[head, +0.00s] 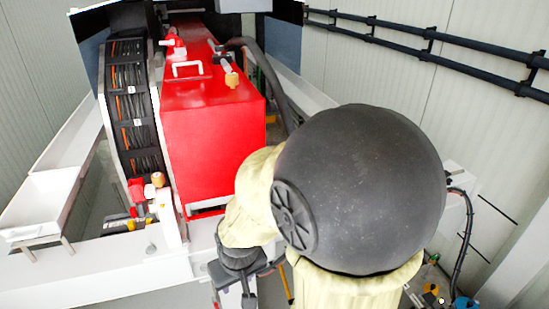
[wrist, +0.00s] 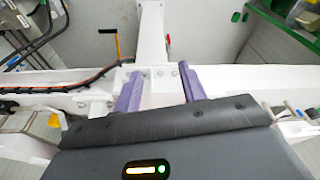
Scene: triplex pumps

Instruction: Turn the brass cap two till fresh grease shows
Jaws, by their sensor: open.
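Two brass-coloured caps show in the head view. One cap (head: 231,79) is on a fitting at the right of the red housing's top. Another cap (head: 157,179) is by a red fitting at the housing's lower left front. I cannot tell which is cap two, and no grease is visible. My gripper (wrist: 160,88) has two purple fingers spread apart with nothing between them, over a white beam (wrist: 235,78). No brass cap is clear in the wrist view. In the head view my arm hides much of the area right of the housing.
The red housing (head: 210,130) stands beside a black cable chain (head: 130,105). A white tray (head: 45,205) is at the left. Black rails (head: 430,47) run along the right wall.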

